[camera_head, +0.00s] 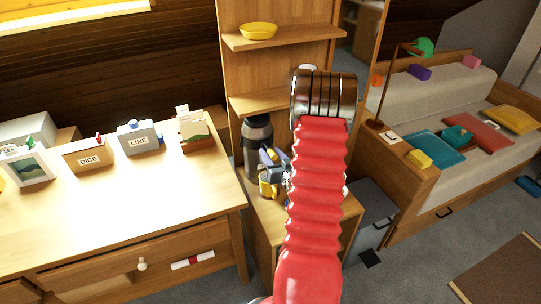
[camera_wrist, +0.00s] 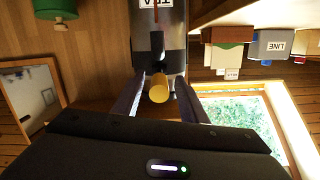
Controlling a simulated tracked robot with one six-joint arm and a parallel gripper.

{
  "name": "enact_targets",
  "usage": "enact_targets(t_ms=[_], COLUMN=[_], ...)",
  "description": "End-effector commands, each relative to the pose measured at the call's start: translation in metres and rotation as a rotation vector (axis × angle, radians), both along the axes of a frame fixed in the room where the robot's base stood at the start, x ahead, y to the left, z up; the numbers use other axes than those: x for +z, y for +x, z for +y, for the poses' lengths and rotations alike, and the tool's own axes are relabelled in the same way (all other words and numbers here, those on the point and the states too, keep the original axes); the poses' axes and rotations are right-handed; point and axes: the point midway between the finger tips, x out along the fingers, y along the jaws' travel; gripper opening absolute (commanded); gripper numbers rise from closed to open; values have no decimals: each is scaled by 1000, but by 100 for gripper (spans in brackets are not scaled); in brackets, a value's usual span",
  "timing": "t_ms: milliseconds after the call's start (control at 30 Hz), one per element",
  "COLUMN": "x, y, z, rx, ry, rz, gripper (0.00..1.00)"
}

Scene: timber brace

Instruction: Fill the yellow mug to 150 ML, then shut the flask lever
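The flask (camera_head: 258,150) is a dark, upright cylinder on the low wooden cabinet behind my arm. In the wrist view the flask (camera_wrist: 159,40) is upside down, with part of its label at the top edge. The yellow mug (camera_head: 268,187) stands in front of the flask, partly hidden. My gripper (camera_head: 272,157) is close in front of the flask. In the wrist view my gripper (camera_wrist: 161,92) has its fingers apart, on either side of a round yellow piece (camera_wrist: 159,88) that looks like the flask lever's knob. Small gaps show beside it. The mug's fill level is hidden.
A desk (camera_head: 110,215) on the left holds boxes marked DICE (camera_head: 88,156) and LINE (camera_head: 138,138). A shelf above the flask carries a yellow bowl (camera_head: 258,31). A daybed (camera_head: 450,130) stands at the right. My red arm hides part of the cabinet top.

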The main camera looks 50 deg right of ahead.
Motion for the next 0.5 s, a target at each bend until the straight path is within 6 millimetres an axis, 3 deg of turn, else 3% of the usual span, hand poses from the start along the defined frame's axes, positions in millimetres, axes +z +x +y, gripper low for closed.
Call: enact_targets(t_ms=[267, 500], x=[1, 6], y=[-12, -45], z=[4, 20], rx=[-3, -4], ry=[1, 1], rz=[0, 1], gripper=[39, 39])
